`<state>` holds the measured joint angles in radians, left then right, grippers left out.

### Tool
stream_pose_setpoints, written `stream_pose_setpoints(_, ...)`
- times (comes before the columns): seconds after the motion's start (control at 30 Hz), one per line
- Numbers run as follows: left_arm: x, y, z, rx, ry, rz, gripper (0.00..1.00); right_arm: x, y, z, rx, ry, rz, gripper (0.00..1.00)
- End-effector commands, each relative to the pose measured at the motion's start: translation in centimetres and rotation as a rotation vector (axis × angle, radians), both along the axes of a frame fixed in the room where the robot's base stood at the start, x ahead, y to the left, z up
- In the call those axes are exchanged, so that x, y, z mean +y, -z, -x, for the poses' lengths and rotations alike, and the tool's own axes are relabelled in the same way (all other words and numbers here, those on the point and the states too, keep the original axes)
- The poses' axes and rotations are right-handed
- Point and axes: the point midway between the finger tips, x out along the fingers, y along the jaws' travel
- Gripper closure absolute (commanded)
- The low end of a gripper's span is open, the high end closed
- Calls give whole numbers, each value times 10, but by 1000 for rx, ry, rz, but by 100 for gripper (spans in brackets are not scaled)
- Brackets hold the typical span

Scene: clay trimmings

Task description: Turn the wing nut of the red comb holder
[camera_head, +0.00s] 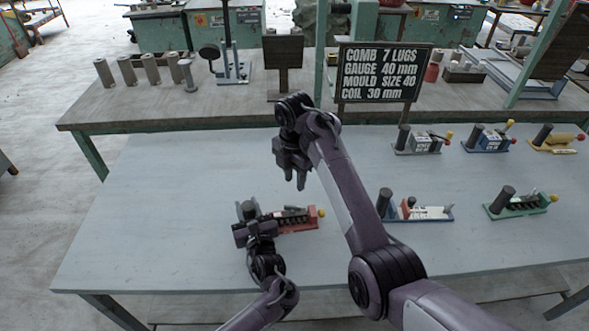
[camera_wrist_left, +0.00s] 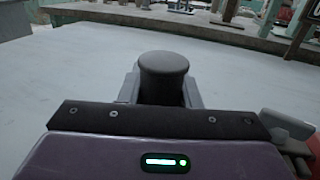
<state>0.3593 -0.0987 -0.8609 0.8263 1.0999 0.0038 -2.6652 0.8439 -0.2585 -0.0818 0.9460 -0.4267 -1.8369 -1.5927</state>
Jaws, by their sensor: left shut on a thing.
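The red comb holder (camera_head: 312,215) lies on the pale table, left of centre, with a row of dark lugs and an orange knob at its right end. Its black upright post (camera_wrist_left: 163,75) stands at the left end. My left gripper (camera_head: 248,218) is shut on this post, and the post shows between the fingers in the left wrist view. A small dark grey lever-like part sits on top of the holder; I cannot make out the wing nut for certain. My right gripper (camera_head: 294,180) is open and empty, pointing down above the table behind the holder.
Other holders stand to the right: a blue-and-white one (camera_head: 425,213), a green one (camera_head: 522,207) and several behind. A black sign (camera_head: 381,73) with comb sizes stands on the rear bench (camera_head: 150,112). The table's left part is clear.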

Motion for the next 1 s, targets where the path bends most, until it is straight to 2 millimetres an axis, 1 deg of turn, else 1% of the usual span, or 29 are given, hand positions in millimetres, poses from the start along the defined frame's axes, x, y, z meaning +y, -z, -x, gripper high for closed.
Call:
stream_pose_setpoints(0.03, -1, 0, 0, 1, 2, 2, 100, 1, -7, -1, -2, -1, -2, 70)
stream_pose_setpoints(0.1, -1, 0, 0, 1, 2, 3, 100, 1, -15, 0, -2, -1, -2, 70)
stream_pose_setpoints(0.2, -2, 0, 0, 1, 3, 3, 100, 1, -21, 0, -1, -1, -1, 70)
stream_pose_setpoints(0.57, -2, 0, 0, 1, 3, 4, 100, 0, -24, 0, 0, 0, 0, 70)
stream_pose_setpoints(0.67, -2, 0, 0, 1, 3, 4, 100, 0, -26, -3, -18, -4, 2, 70)
stream_pose_setpoints(0.77, -2, 0, 0, 1, 3, 4, 100, -2, -38, -19, -103, -27, 17, 70)
stream_pose_setpoints(0.83, -2, 0, 0, 1, 3, 4, 100, -2, -54, -39, -213, -66, 37, 70)
stream_pose_setpoints(0.97, -2, 0, 0, 1, 3, 4, 100, 2, -97, -85, -496, -201, 94, 70)
stream_pose_setpoints(1.0, -2, 0, 0, 1, 3, 4, 100, 6, -113, -98, -586, -259, 117, 70)
